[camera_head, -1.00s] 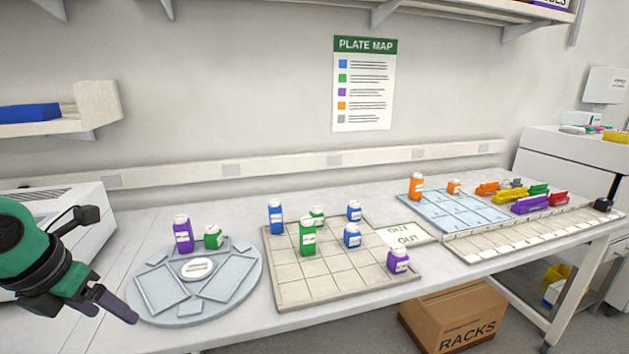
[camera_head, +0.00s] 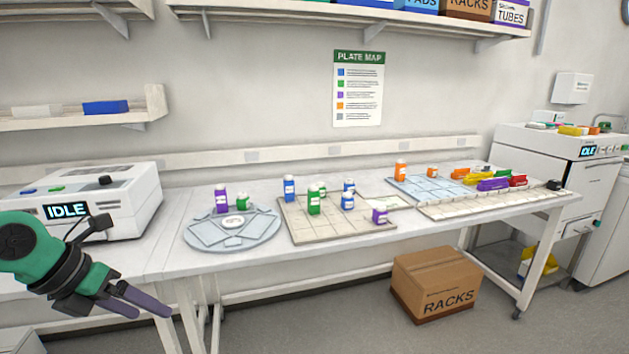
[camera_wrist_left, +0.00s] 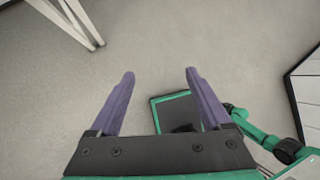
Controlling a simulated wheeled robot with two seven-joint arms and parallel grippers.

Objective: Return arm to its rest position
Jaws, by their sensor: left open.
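My left gripper (camera_head: 150,306) comes in from the left in the head view, in front of the bench's front edge and pointing right and down. Its two purple fingers are apart with nothing between them. The left wrist view shows the same open fingers (camera_wrist_left: 158,90) over bare grey floor, with parts of my own green and black body below and to the right. My right gripper does not show in the head view.
The bench (camera_head: 170,262) holds a round grey tray (camera_head: 205,240), a beige grid board (camera_head: 340,228) with several bottles, a blue grid (camera_head: 440,190) and a white "IDLE" machine (camera_head: 130,205). A cardboard "RACKS" box (camera_head: 435,285) stands on the floor. Floor before the bench is clear.

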